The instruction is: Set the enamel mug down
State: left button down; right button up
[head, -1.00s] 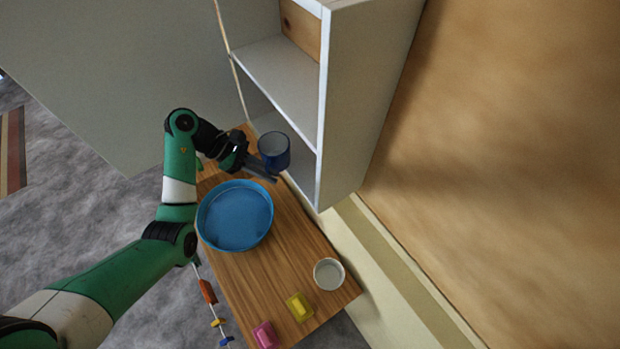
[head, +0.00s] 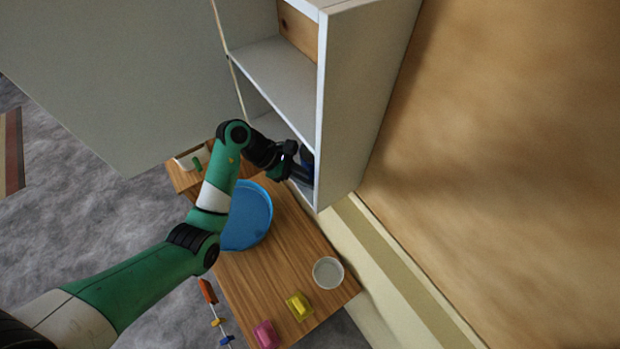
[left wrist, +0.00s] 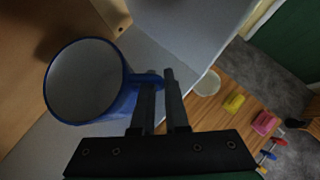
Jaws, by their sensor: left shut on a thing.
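The enamel mug (left wrist: 120,102) is blue outside and pale inside. In the left wrist view its open mouth faces the camera, and its handle (left wrist: 150,78) lies between the fingers of my left gripper (left wrist: 162,80). The gripper is shut on that handle. In the head view my left gripper (head: 303,174) reaches into the lower opening of the white shelf unit (head: 348,110), and only a small blue part of the mug (head: 308,160) shows beside it. I cannot tell whether the mug touches the shelf board. My right gripper is in neither view.
A wooden table (head: 290,248) stands in front of the shelf unit. The shelf's side panel is close to my gripper.

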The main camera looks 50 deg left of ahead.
pick_arm(q)
jog(key=c, duration=1.4)
grip_release()
jog(key=shift+f, duration=0.2)
jog(key=o, duration=0.5)
jog(key=shift+r, duration=0.15)
jog(key=shift+s+a+r, duration=0.1)
jog(key=shift+r, duration=0.05)
jog(key=p+v, duration=0.4)
jog(key=v, duration=0.7)
jog(key=shift+s+a+r, duration=0.1)
jog(key=shift+a+r, duration=0.1)
jog(key=shift+r, duration=0.1)
